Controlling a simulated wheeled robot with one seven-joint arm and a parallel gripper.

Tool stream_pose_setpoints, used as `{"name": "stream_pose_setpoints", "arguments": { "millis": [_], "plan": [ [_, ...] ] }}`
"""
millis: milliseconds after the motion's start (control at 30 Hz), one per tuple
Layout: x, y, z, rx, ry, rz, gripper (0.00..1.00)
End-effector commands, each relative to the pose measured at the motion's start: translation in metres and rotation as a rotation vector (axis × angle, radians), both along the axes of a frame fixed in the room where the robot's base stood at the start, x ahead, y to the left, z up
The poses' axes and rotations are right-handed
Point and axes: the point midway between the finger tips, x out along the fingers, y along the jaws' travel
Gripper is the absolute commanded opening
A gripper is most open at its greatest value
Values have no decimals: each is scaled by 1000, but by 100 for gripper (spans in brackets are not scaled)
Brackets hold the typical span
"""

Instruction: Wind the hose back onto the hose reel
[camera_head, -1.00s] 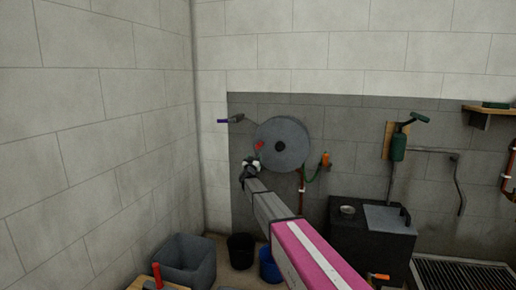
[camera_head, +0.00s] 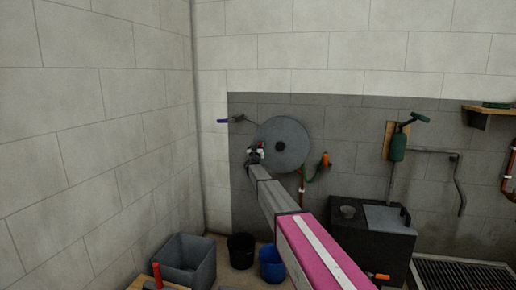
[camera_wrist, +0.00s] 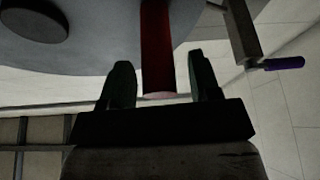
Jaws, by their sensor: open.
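The hose reel (camera_head: 283,147) is a grey disc on the back wall. It fills the upper left of the wrist view (camera_wrist: 95,50), with a dark round hub. A red handle (camera_wrist: 158,42) stands out from the reel and reaches between the two green fingers of my gripper (camera_wrist: 160,74). The fingers are open, with a gap on each side of the handle. In the head view my gripper (camera_head: 255,151) is at the reel's left edge and mostly covers the handle. A short green hose end with an orange nozzle (camera_head: 325,160) hangs right of the reel.
A blue-handled lever (camera_head: 223,121) sticks out left of the reel; it also shows in the wrist view (camera_wrist: 285,63). Below are a grey tub (camera_head: 185,262), a black bucket (camera_head: 240,250) and a blue bucket (camera_head: 271,263). A dark cabinet (camera_head: 370,245) stands to the right.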

Motion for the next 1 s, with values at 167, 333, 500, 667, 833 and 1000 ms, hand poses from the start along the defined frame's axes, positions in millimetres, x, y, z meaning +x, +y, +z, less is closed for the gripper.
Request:
{"name": "stream_pose_setpoints", "arguments": {
  "millis": [167, 333, 500, 667, 833, 1000],
  "plan": [
    [0, 0, 0, 0, 0, 0, 31],
    [0, 0, 0, 0, 0, 0, 0],
    [0, 0, -2, -11, 4, -1, 0],
    [0, 0, -8, -55, 19, 0, 0],
    [-1, 0, -22, -153, 53, 0, 0],
    [-2, -3, -40, -293, 100, -1, 0]
  ]
}}
